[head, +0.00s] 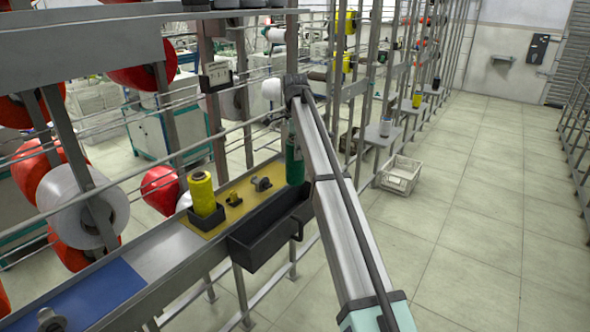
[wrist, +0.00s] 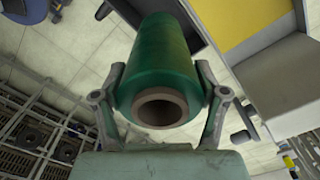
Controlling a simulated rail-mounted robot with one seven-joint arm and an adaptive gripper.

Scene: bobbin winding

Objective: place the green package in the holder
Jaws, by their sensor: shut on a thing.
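The green package (head: 294,160) is a green cone of yarn with a brown hollow core. In the head view it hangs upright above the black open bin (head: 262,236) and the right end of the yellow mat (head: 222,219). In the wrist view the package (wrist: 158,62) fills the middle. My gripper (wrist: 160,88) is shut on it, one finger on each side. My arm hides part of it in the head view. A yellow yarn package (head: 202,192) stands in a small black holder (head: 205,219) on the mat. I cannot tell which holder the task means.
A small yellow piece (head: 233,198) and a metal fitting (head: 261,184) sit on the mat. A blue mat (head: 95,297) lies left along the shelf. Metal posts and rails stand behind. A white crate (head: 400,175) is on the floor; the aisle at right is clear.

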